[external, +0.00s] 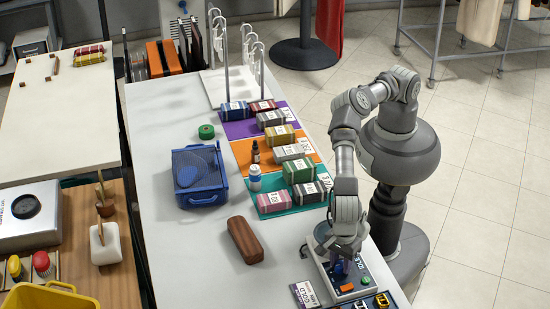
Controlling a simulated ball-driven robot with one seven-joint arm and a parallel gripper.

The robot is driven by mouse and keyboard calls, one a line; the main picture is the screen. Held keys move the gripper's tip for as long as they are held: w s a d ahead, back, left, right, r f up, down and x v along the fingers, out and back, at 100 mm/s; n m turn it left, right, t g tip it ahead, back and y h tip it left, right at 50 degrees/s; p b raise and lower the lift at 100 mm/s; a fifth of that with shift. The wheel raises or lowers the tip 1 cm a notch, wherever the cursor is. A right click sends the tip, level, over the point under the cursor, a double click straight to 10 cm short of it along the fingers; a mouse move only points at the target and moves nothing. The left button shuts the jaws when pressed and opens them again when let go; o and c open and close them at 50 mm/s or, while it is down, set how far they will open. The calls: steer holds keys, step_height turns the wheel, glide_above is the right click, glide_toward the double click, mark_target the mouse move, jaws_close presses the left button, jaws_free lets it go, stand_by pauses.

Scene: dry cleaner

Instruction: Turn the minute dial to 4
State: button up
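A small control panel (368,272) with a pale top and a dark edge lies near the front right end of the white counter. My gripper (346,268) points down over this panel, at or just above its surface. A small blue and purple part shows right at the fingertips; it may be a dial, but I cannot tell whether the fingers touch it. The minute dial's marks and setting are too small to read and partly covered by my gripper. The finger opening is not clear from here.
A brown case (245,240), a blue basket (205,197) and several folded bundles on coloured mats (239,129) stand farther back. The counter (190,262) is clear at front left.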

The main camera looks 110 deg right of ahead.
steer(key=c, duration=0.4)
steer(key=shift+m, duration=0.3)
steer(key=m+p, duration=0.1)
steer(key=m, duration=0.7)
steer(key=shift+m, duration=0.4)
steer(key=m, duration=0.5)
steer(key=shift+p, duration=0.3)
steer(key=m, duration=0.5)
steer(key=shift+s+a+t, duration=0.1)
steer(key=shift+t, duration=0.2)
steer(key=shift+m, duration=0.3)
